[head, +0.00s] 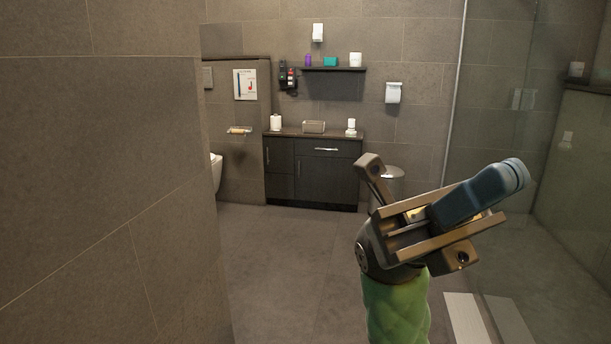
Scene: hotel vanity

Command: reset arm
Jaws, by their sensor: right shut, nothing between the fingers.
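My right gripper (432,222) is raised in the lower right of the head view, above a green-sleeved arm that is mine. It is shut with nothing between its fingers. It is apart from the furniture and fixtures behind it. My left gripper and left arm are not in view.
A brown tiled wall (110,170) fills the left side close by. A glass shower panel (500,100) stands at the right. A dark vanity cabinet (310,172) stands at the back, with a bin (388,176) beside it. The grey floor (290,255) between is clear.

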